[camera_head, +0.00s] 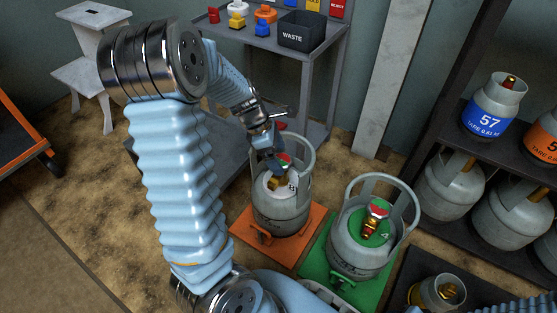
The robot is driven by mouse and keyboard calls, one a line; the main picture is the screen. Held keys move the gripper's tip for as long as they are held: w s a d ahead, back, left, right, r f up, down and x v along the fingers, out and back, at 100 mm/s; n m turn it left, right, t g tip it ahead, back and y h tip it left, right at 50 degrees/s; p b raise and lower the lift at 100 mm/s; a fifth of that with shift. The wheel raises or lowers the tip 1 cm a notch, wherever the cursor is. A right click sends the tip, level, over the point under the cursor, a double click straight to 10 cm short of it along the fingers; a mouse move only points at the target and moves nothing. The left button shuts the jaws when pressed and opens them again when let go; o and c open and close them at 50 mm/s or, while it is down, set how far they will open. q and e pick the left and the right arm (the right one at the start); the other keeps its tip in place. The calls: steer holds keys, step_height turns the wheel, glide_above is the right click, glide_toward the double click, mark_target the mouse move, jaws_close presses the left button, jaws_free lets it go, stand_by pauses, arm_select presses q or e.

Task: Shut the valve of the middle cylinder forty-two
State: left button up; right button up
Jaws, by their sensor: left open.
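A grey gas cylinder (358,248) with a green top and a partly readable number starting with 4 stands upright on a green scale (312,262). Its brass valve with a red and white handwheel (375,206) sits inside the collar. To its left, another grey cylinder (283,208) stands on an orange scale (262,243), with a brass valve and a red and green handwheel (284,159). My left gripper (273,157) is open at this left cylinder's collar, close to that handwheel; contact cannot be told. My right gripper is not in view.
A third cylinder (437,293) stands on a dark base at bottom right, partly cut off. A rack (459,140) at right holds several cylinders, including a blue 57. Behind stands a grey table (275,39) with a black WASTE bin (301,32). A white step stool (90,75) is at far left.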

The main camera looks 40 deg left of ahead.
arm_select(q)
steer(key=shift+w+d+f, duration=0.1)
steer(key=shift+d+f, duration=0.05)
steer(key=shift+f, duration=0.3)
steer(key=shift+c, duration=0.2)
steer(key=c, duration=1)
